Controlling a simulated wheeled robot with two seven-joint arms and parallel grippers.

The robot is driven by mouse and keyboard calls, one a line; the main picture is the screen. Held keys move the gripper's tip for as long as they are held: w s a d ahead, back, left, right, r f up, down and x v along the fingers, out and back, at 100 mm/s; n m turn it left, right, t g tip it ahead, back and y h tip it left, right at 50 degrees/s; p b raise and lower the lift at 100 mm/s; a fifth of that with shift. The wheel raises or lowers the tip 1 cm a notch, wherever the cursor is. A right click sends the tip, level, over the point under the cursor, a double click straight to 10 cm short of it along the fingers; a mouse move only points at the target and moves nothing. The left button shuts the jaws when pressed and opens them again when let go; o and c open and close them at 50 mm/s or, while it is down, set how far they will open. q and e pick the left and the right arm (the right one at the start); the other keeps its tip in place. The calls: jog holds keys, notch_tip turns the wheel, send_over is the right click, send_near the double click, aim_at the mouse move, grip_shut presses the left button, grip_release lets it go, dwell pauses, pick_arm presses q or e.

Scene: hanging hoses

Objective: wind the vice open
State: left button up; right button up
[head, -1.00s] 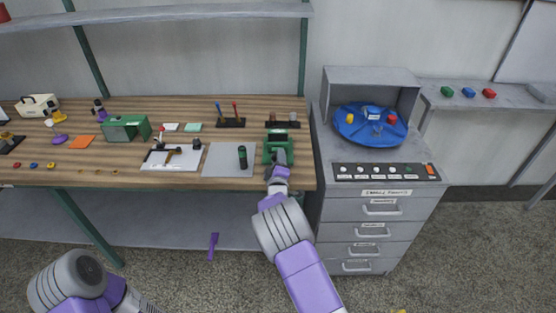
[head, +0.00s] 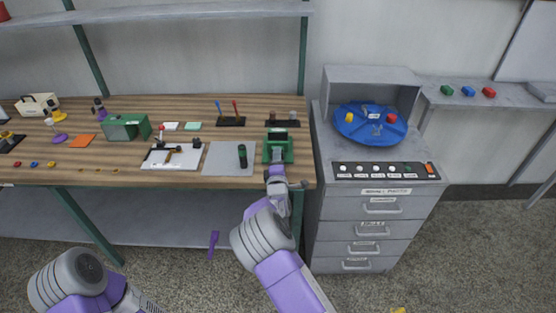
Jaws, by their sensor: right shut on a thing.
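The green vice (head: 279,147) stands at the right front corner of the wooden workbench (head: 70,180), with dark jaws on top. My right gripper (head: 276,179) is at the front of the vice, below its body, at the bench's front edge. It is shut on the vice handle, which is mostly hidden by the fingers. The gap between the vice jaws is too small to judge.
A grey drawer cabinet (head: 372,215) with a blue turntable (head: 370,123) stands close on the right. A purple object (head: 213,243) shows below the bench front.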

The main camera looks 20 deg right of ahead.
jog(key=o, duration=1.1)
jog(key=shift+c, duration=0.2)
jog(key=p+v, duration=0.1)
jog(key=v, duration=0.6)
jog(key=shift+s+p, duration=0.3)
jog(key=shift+a, duration=0.1)
